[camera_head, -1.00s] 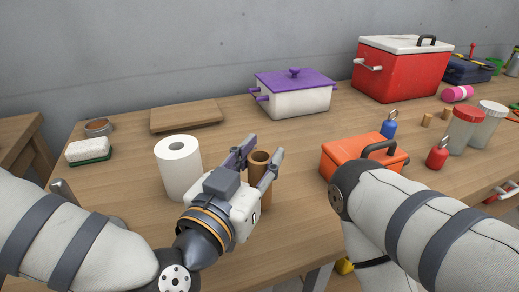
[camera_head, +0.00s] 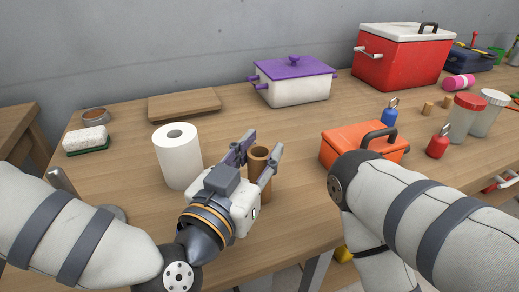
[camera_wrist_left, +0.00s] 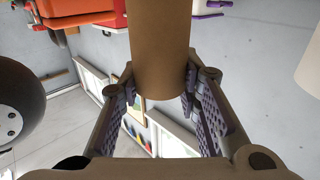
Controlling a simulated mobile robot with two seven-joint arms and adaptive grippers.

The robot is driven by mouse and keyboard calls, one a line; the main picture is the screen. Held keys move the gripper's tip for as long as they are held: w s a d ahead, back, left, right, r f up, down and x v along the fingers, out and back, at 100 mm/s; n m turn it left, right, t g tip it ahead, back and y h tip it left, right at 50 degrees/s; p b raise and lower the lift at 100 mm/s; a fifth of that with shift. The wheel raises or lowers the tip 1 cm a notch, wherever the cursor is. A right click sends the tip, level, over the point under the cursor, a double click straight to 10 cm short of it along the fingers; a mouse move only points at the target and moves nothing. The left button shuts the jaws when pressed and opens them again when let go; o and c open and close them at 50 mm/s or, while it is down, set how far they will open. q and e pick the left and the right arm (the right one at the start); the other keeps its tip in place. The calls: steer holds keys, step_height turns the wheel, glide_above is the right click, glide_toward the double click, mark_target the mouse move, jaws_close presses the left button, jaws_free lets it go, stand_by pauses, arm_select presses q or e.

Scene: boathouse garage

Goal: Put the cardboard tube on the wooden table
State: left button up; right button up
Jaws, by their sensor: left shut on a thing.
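The brown cardboard tube (camera_head: 260,180) stands upright between the fingers of my left gripper (camera_head: 256,157), which is shut on it. The tube also fills the top middle of the left wrist view (camera_wrist_left: 160,50), between the two fingers (camera_wrist_left: 158,88). The wooden table (camera_head: 290,150) spreads beneath and behind the tube in the head view. I cannot tell whether the tube's lower end touches the tabletop. My right arm shows, but its gripper is out of view.
A white paper roll (camera_head: 178,160) stands left of the tube. An orange toolbox (camera_head: 340,150) is to the right, partly behind my right arm. A purple-lidded pot (camera_head: 294,86), a wooden board (camera_head: 184,103) and a red cooler (camera_head: 400,62) stand further back. Bare tabletop lies behind the tube.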

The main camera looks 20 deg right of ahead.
arm_select(q)
steer(key=shift+f, duration=0.1)
steer(key=o, duration=0.9)
steer(key=v, duration=0.7)
steer(key=shift+s+a, duration=0.15)
steer(key=shift+s, duration=0.05)
jaws_close()
stand_by(0.5)
